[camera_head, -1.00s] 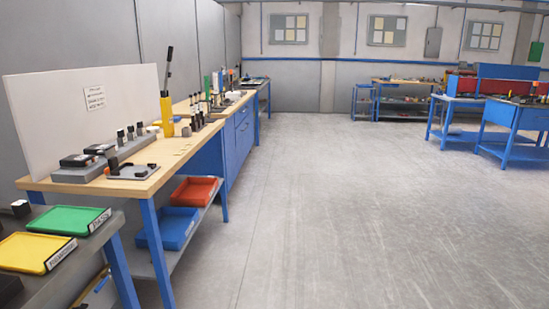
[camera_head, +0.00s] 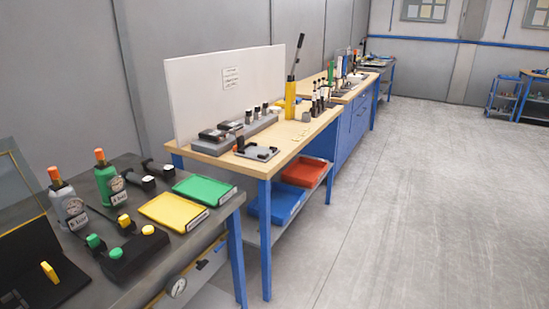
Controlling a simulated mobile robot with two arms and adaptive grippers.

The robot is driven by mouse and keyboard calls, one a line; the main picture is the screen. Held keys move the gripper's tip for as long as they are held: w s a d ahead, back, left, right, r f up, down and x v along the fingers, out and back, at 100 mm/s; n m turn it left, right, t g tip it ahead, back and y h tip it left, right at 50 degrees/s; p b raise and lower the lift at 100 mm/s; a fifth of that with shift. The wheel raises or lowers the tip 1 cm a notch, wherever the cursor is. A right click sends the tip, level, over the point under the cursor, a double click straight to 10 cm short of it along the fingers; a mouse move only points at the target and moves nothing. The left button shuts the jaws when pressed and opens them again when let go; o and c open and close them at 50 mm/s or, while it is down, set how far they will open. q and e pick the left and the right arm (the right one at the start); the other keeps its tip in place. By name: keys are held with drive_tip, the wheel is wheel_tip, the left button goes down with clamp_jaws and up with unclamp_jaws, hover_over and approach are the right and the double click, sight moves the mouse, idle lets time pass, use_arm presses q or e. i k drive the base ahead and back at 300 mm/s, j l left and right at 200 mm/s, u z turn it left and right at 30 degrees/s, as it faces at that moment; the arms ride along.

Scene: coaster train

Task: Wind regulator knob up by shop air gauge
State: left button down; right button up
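A round white-faced gauge (camera_head: 177,287) sits low under the front edge of the grey bench at the lower left. A yellow pipe runs beside it. A small dark part (camera_head: 202,264) and a blue part (camera_head: 220,245) sit to its right along the same line; I cannot tell which of them is the regulator knob. No label or needle reading is legible at this size. Neither of my grippers is in view.
The grey bench (camera_head: 232,203) holds a yellow tray (camera_head: 172,211), a green tray (camera_head: 203,188), two gauged bottles and a black button box (camera_head: 135,258). A wooden bench (camera_head: 306,137) with a white panel stands behind. The floor (camera_head: 400,210) at right is clear.

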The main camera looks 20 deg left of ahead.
sight(201, 264)
drive_tip(key=i+j+u, duration=0.1)
drive_tip(key=j+u, duration=0.15)
drive_tip(key=u, duration=0.2)
drive_tip(key=i+j+u, duration=0.1)
drive_tip(key=u, duration=0.3)
drive_tip(key=i+j+u, duration=0.2)
drive_tip(key=u, duration=0.25)
drive_tip(key=j, duration=0.1)
